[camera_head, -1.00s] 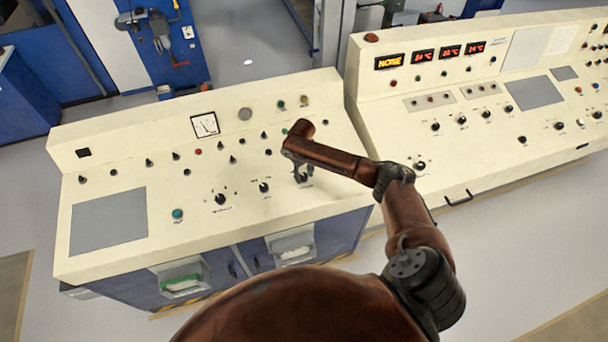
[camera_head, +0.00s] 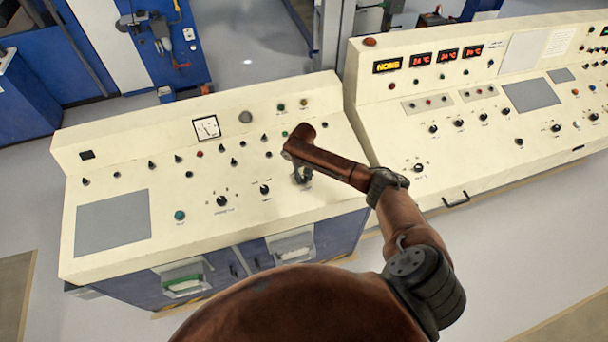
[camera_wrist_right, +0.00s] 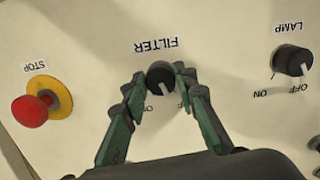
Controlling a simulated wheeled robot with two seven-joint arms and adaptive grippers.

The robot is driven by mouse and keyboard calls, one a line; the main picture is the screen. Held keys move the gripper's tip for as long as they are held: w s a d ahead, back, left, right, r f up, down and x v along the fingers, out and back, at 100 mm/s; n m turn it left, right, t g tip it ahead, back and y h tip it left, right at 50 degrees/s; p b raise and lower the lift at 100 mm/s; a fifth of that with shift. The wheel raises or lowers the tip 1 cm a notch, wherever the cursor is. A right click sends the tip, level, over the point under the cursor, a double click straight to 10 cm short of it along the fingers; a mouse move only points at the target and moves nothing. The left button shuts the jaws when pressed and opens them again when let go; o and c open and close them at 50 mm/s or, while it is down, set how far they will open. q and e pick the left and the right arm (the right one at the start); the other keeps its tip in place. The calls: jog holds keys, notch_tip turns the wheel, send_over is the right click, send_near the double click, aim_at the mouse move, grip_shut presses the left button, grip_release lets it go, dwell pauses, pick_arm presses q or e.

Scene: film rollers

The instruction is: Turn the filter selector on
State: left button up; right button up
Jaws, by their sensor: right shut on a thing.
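The filter selector (camera_wrist_right: 160,77) is a small black knob with a pale pointer on the cream panel. The label FILTER stands beside it, upside down in the right wrist view, and its position marks are partly hidden by the fingers. My right gripper (camera_wrist_right: 161,84) has its green-sided fingers closed on both sides of the knob. In the head view my right gripper (camera_head: 301,178) reaches down onto the front right part of the left console (camera_head: 235,240), and the knob is hidden there. My left gripper is not in view.
A red STOP button (camera_wrist_right: 30,110) on a yellow base sits to one side of the knob. A black LAMP knob (camera_wrist_right: 293,60) sits on the other side. A second console (camera_head: 450,170) adjoins on the right. Several other knobs cover the panel.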

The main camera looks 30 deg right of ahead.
aim_at(306, 179)
jog(key=m+p, duration=0.5)
jog(key=shift+a+r+y+p, duration=0.1)
jog(key=shift+r+y+p, duration=0.1)
jog(key=shift+y+p, duration=0.1)
jog(key=m+p, duration=0.1)
jog(key=m, duration=0.1)
jog(key=shift+f+m, duration=0.1)
jog(key=shift+m, duration=0.2)
jog(key=shift+w+m+t+p, duration=0.1)
jog(key=shift+m+t+p, duration=0.2)
jog(key=shift+m+p, duration=0.55)
jog(key=shift+m, duration=0.25)
jog(key=o, duration=1.2)
jog(key=shift+f, duration=0.1)
jog(key=shift+c, duration=0.2)
notch_tip(306, 179, up, 12)
jog(key=shift+s+d, duration=0.35)
jog(key=shift+d, duration=0.05)
